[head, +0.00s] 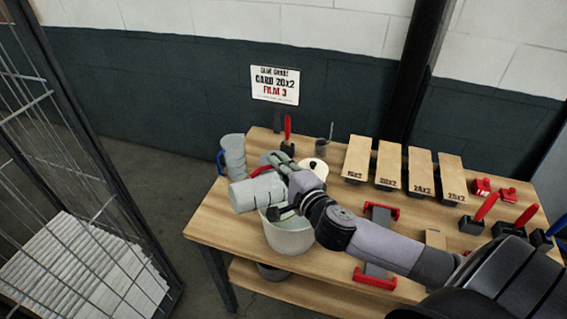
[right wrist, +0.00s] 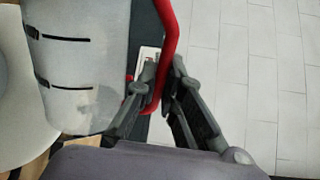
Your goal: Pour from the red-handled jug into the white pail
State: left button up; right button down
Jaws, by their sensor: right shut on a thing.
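The red-handled jug (head: 254,193) is a grey cylinder tipped nearly onto its side, held above the left rim of the white pail (head: 289,239). My right gripper (head: 272,171) is shut on its red handle. In the right wrist view the fingers (right wrist: 160,85) close around the red handle (right wrist: 170,38), and the jug's grey body (right wrist: 85,75) with dark marks is beside them. A pale round surface, likely the pail (right wrist: 22,95), shows at the left edge there. The pail stands upright on the table, its opening partly hidden by jug and gripper. I cannot see any liquid flowing. My left gripper is out of view.
A blue-handled grey jug (head: 234,153) stands behind the held jug. A white lidded pot (head: 315,168), a small cup (head: 321,147) and several wooden-topped boxes (head: 388,165) stand at the back. Red-ended holders (head: 375,282) lie in front. A wire cage (head: 60,160) stands left of the table.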

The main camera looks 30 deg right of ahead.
aim_at(253, 175)
dwell(0.3)
jog(key=shift+w+a+f+n+h, duration=0.15)
jog(key=shift+a+f+n, duration=0.15)
jog(key=shift+a+n, duration=0.3)
jog(key=shift+s+a+f+n+h, duration=0.15)
jog(key=shift+a+f+n, duration=0.2)
jog(key=shift+a, duration=0.35)
jog(key=shift+w+r, duration=0.1)
jog(key=shift+w+a+n, duration=0.1)
jog(key=shift+a+n, duration=0.95)
jog(key=shift+a, duration=0.1)
jog(key=shift+f, duration=0.2)
jog(key=shift+w+a+r+n+h, duration=0.1)
jog(key=shift+a+r+n+h, duration=0.5)
jog(key=shift+a+n, duration=0.35)
jog(key=shift+r, duration=0.1)
